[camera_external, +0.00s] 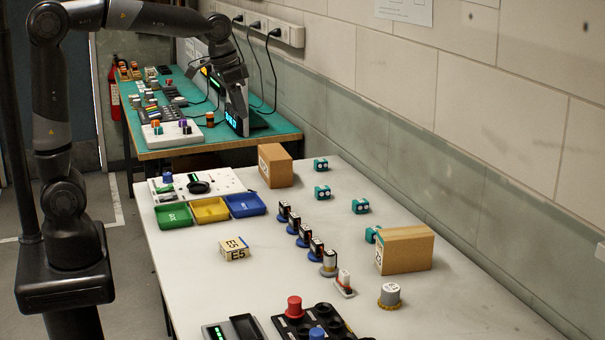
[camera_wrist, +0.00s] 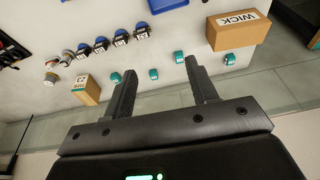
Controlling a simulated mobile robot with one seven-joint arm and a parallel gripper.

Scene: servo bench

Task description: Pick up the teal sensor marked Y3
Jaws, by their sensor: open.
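Several small teal sensors stand on the pale bench near the wall. In the external view one is at the back (camera_external: 320,164), one just nearer (camera_external: 322,192), one to the right (camera_external: 360,206), and one is partly hidden by a cardboard box (camera_external: 373,234). The wrist view shows them in a loose row (camera_wrist: 229,59), (camera_wrist: 178,57), (camera_wrist: 153,73), (camera_wrist: 116,77). Their markings are too small to read, so I cannot tell which is Y3. My gripper (camera_wrist: 160,66) is open and empty, its fingers spread apart; the external view shows it (camera_external: 238,105) high beyond the sensors.
A cardboard box (camera_external: 404,249) stands beside the partly hidden sensor; another, marked WICK (camera_wrist: 238,30), stands near the rearmost one. Several dark parts on blue bases (camera_external: 303,236) form a row left of the sensors. Coloured bins (camera_external: 210,210) are farther left. The wall (camera_external: 440,175) borders the bench.

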